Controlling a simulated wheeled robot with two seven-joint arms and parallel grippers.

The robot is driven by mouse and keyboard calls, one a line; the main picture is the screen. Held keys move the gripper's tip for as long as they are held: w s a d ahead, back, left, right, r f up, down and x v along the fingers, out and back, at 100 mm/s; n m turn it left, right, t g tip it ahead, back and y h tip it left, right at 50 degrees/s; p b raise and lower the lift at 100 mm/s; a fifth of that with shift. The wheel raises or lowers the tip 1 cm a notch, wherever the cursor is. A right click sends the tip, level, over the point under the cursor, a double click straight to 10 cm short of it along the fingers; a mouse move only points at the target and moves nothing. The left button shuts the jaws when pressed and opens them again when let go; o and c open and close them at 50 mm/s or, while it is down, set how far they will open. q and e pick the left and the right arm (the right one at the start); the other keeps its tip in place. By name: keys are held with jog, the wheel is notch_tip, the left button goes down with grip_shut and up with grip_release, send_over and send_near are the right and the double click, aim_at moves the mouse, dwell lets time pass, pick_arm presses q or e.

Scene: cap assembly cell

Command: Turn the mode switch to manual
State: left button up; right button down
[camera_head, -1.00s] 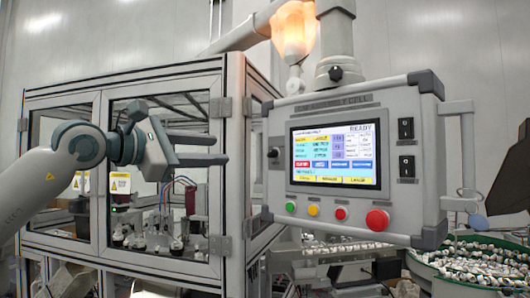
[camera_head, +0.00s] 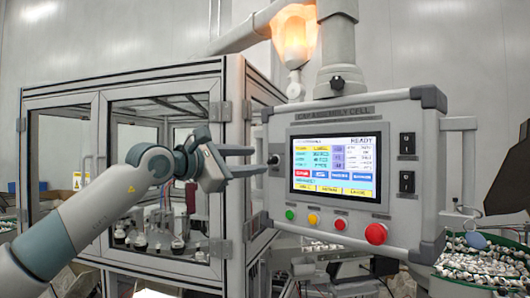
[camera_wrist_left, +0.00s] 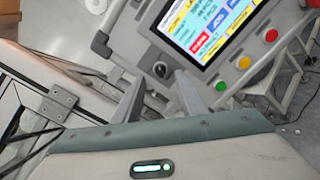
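The mode switch is a small black knob (camera_head: 273,160) on the left side of the grey control panel (camera_head: 405,262), left of its lit screen. My left gripper (camera_head: 260,161) is open and empty, its two fingers pointing right toward the knob, one slightly higher than the other. In the left wrist view the knob (camera_wrist_left: 160,69) shows ahead, between the two spread fingers (camera_wrist_left: 162,85). The fingertips look close to the knob, but I cannot tell whether they touch it. My right gripper is not in view.
A framed glass enclosure (camera_head: 230,110) stands behind my left arm. A green-rimmed bowl of parts (camera_head: 478,280) is at lower right.

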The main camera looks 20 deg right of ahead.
aim_at(270, 160)
pick_arm(q)
jog(key=p+x, duration=0.2)
jog(key=x, duration=0.2)
jog(key=shift+w+d+r, duration=0.1)
jog(key=shift+w+d, duration=0.05)
jog(key=shift+d, duration=0.2)
jog(key=shift+w+d, duration=0.2)
jog(key=shift+d, duration=0.05)
grip_shut()
